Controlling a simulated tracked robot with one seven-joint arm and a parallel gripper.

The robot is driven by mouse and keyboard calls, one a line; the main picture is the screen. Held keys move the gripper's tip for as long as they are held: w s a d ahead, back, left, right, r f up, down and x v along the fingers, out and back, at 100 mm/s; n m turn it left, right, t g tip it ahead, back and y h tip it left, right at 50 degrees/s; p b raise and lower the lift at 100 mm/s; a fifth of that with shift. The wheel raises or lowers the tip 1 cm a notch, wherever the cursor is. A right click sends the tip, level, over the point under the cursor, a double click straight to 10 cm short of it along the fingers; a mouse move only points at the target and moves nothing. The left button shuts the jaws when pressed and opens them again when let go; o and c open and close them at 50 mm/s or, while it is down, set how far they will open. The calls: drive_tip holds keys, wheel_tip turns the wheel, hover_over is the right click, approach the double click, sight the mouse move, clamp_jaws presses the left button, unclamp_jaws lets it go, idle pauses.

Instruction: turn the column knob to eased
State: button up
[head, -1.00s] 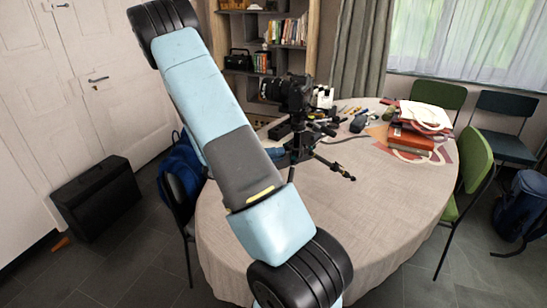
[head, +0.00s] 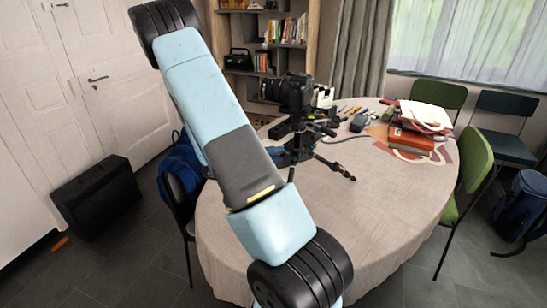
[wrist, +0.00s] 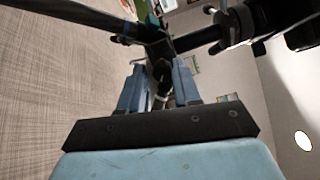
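A black tripod (head: 298,143) carrying a black camera (head: 289,92) stands on the round table in the head view. In the wrist view, dark tripod parts (wrist: 195,40) fill the top. The two blue fingers of my gripper (wrist: 159,66) are apart, pointing at the tripod. A small dark part with a pale end, seemingly the column knob (wrist: 161,72), shows between the fingers. I cannot tell whether either finger touches it, nor read its setting.
The cloth-covered table (head: 300,220) has books (head: 412,138) and small items at the back right. Chairs (head: 475,170) stand around it. The table's front is clear.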

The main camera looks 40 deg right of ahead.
drive_tip(key=shift+o, duration=1.4)
drive_tip(key=v, duration=1.3)
drive_tip(key=shift+w+a, duration=0.2)
drive_tip(key=shift+a, duration=0.2)
drive_tip(key=s+d+m, duration=0.6)
drive_tip(key=d+m, duration=0.7)
drive_tip(key=shift+m, duration=0.4)
